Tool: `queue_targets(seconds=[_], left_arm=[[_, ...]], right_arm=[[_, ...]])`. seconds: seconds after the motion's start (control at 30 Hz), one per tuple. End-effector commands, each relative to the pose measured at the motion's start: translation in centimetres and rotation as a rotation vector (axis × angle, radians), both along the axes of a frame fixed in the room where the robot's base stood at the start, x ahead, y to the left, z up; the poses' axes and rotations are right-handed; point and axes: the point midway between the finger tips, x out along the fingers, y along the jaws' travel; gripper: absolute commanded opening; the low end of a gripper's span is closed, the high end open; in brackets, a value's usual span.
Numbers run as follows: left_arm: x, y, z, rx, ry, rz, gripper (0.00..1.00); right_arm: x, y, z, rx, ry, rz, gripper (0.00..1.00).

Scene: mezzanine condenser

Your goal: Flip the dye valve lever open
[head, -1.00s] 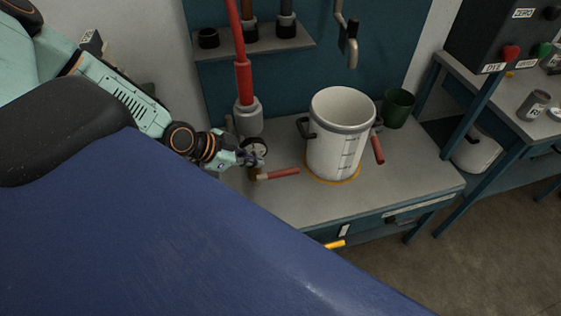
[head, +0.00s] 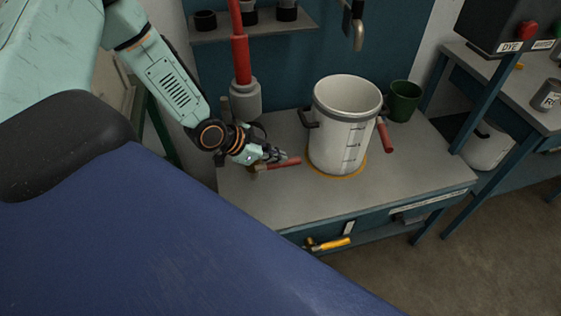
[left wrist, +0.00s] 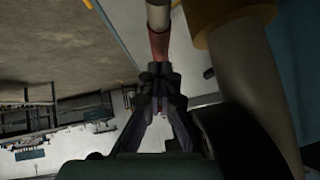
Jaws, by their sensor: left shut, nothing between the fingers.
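A red lever (head: 284,163) with a brass-coloured end points right, low beside the grey fitting (head: 245,100) under the red pipe (head: 240,60). My left gripper (head: 281,156) is at this lever in the head view, its fingers over or just beside the handle. In the left wrist view, my left gripper (left wrist: 160,72) is shut and empty, and the red handle (left wrist: 159,45) runs up from its fingertips to a pale stem. I cannot tell whether they touch. A second red handle (head: 385,136) slants at the right of the pot. My right gripper is not in view.
A large white pot (head: 345,110) with dark side handles stands on the grey bench (head: 415,180), right of the lever. A green bucket (head: 404,101) stands behind it. A tap (head: 357,28) hangs above. A yellow-handled tool (head: 333,243) shows at the bench front.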

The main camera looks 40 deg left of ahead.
Motion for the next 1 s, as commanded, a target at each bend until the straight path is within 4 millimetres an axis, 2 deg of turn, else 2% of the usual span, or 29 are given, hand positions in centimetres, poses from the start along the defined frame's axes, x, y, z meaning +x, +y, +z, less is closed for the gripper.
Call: queue_targets(seconds=[0.2, 0.63, 1.0], left_arm=[[0.8, -0.5, -0.9, 0.001, -0.001, -0.002, 0.0], [0.9, -0.5, -0.9, 0.001, 0.001, -0.001, 0.0], [1.2, -0.6, -1.2, 0.109, 0.122, -0.007, 0.0]], right_arm=[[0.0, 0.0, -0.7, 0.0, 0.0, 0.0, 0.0], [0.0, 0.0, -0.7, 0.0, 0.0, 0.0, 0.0], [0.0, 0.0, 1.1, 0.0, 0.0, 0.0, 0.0]])
